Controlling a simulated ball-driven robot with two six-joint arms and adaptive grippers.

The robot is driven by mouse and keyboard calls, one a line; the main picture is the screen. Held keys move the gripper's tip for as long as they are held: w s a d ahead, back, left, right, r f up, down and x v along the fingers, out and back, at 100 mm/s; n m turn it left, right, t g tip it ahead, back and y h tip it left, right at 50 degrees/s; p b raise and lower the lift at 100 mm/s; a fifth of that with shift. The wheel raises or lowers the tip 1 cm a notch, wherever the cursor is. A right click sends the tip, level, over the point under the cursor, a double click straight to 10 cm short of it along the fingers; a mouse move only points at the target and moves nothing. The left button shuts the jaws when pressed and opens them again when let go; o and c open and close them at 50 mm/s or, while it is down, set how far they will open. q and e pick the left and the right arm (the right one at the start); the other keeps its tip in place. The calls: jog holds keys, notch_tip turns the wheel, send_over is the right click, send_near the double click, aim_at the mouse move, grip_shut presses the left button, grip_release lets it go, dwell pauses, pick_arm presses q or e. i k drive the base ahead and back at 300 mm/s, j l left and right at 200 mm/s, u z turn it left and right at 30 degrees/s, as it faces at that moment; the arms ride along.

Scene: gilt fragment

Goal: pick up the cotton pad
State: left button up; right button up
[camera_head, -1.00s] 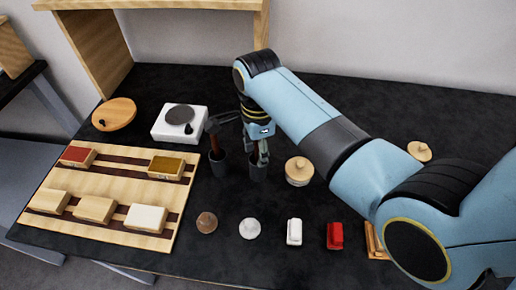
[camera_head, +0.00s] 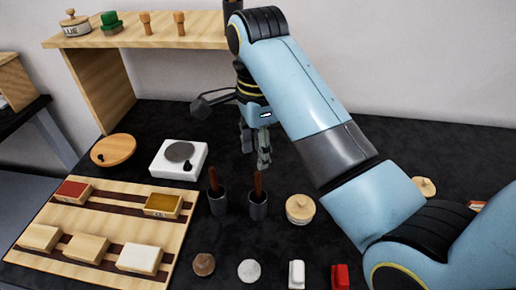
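The cotton pad, seemingly the round white disc (camera_head: 249,271), lies on the black table near the bottom edge of the view, between a brown knob-like piece and a white block. My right gripper (camera_head: 256,158) hangs above the table behind two dark cups, well beyond the disc and not touching it. Its fingers are apart with nothing between them. A brown-handled tool (camera_head: 258,184) stands in the right cup (camera_head: 258,207), just below the fingers. My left gripper is not in view.
Another tool stands in the left cup (camera_head: 217,202). A lidded wooden jar (camera_head: 300,209) is right of the cups. A brown piece (camera_head: 204,265), white block (camera_head: 296,274) and red block (camera_head: 340,277) flank the disc. A wooden rack (camera_head: 60,229) and white scale (camera_head: 177,173) are left.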

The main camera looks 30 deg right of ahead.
aim_at(204, 264)
jog(key=k+j, duration=0.65)
jog(key=k, duration=0.25)
